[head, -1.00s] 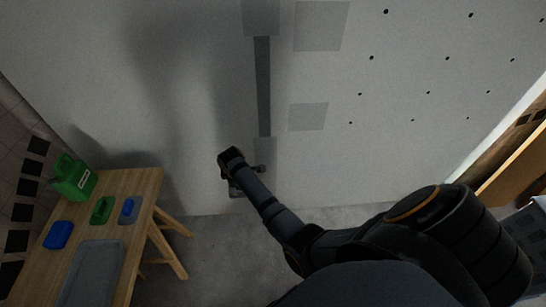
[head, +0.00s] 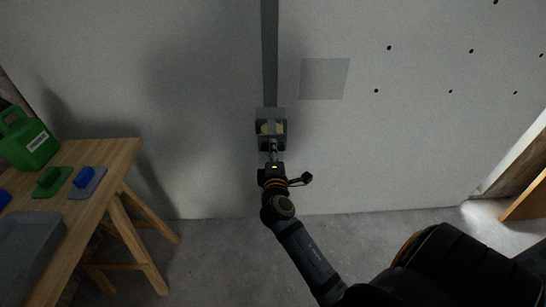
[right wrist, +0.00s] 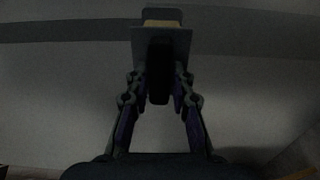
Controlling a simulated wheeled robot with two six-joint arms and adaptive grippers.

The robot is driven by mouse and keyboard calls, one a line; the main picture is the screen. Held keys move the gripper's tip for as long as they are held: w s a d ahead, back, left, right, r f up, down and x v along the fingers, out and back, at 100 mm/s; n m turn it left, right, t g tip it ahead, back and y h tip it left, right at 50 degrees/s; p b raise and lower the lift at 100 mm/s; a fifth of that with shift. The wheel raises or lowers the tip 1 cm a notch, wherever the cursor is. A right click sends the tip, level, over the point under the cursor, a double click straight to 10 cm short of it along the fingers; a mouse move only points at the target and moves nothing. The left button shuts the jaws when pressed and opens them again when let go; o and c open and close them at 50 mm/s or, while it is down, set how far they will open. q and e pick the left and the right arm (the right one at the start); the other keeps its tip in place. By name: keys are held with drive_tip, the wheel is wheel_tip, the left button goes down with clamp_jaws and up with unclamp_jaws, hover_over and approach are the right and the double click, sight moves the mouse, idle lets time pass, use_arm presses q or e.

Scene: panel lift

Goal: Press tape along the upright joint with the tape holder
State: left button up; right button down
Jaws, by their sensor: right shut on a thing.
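The upright joint (head: 269,55) shows as a dark grey vertical strip on the pale wall. It also shows as a dark band across the right wrist view (right wrist: 70,28). The tape holder (head: 271,113) is a grey plate with a tan part behind it, at the lower visible end of the strip. In the right wrist view the holder (right wrist: 161,40) overlaps the dark band; I cannot tell if it touches the wall. My right gripper (head: 272,150) is shut on the holder, from below. Its fingers (right wrist: 160,88) close around the holder's dark handle. My left gripper is out of view.
A wooden trestle table (head: 118,160) stands at left with a green can (head: 28,140), a green block tool (head: 52,181), a blue block tool (head: 87,179) and a grey tray (head: 32,235). Floor below the wall is clear.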

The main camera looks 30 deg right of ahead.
sight(272, 137)
drive_tip(key=x, duration=0.6)
drive_tip(key=shift+d, duration=0.1)
drive_tip(key=c, duration=1.8)
unclamp_jaws()
drive_tip(key=shift+c, duration=0.2)
clamp_jaws()
drive_tip(key=shift+x, duration=0.8)
drive_tip(key=shift+r, duration=0.25)
